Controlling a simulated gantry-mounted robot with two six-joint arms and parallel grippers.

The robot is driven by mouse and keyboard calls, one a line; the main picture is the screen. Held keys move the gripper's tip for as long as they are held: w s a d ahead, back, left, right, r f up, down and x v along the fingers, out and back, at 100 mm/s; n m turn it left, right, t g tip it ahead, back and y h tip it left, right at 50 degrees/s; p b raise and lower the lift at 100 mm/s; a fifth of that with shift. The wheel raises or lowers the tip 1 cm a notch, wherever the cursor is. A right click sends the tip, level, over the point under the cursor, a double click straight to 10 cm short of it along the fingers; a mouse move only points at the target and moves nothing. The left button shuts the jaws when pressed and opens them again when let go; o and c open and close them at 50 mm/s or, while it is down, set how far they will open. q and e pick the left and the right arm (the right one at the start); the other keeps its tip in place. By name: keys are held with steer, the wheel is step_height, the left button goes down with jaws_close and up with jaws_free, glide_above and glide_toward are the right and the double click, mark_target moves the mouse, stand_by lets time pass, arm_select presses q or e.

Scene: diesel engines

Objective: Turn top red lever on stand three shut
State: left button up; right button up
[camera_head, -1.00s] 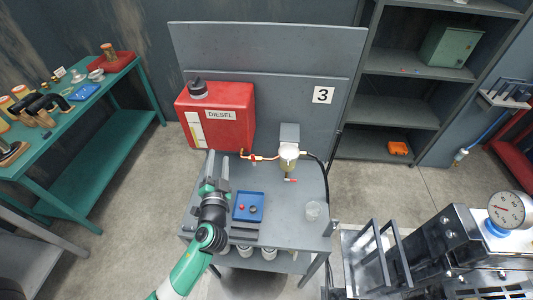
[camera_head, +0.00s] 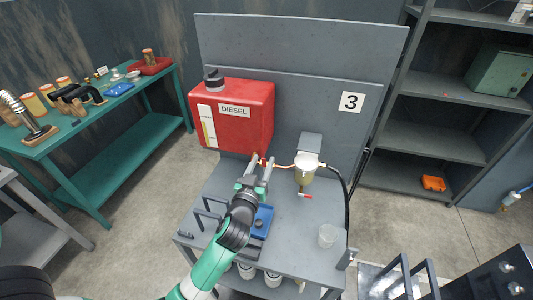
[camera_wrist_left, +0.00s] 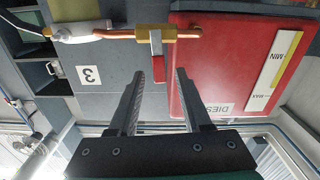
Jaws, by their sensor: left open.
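The top red lever (camera_wrist_left: 158,68) sits on a brass valve (camera_wrist_left: 155,31) in the copper fuel line beside the red diesel tank (camera_head: 234,113). In the wrist view it appears crosswise to the pipe. My left gripper (camera_head: 262,164) is open, its fingers spread on either side of the lever in the wrist view; I cannot tell whether they touch it. In the head view the fingers partly hide the valve. A lower red lever (camera_head: 305,196) is under the filter bowl (camera_head: 306,170). The number 3 sign (camera_head: 351,102) is on the stand's back panel. My right gripper is not seen.
A blue tray (camera_head: 262,218) lies on the stand's top, partly behind my left arm. A clear cup (camera_head: 327,235) stands near its right edge. A black hose (camera_head: 346,195) runs down right of the filter. A green bench (camera_head: 75,135) is at left.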

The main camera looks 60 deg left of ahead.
mark_target(264, 159)
arm_select(q)
steer(key=x, duration=0.5)
jaws_close()
steer(key=shift+d, duration=0.1)
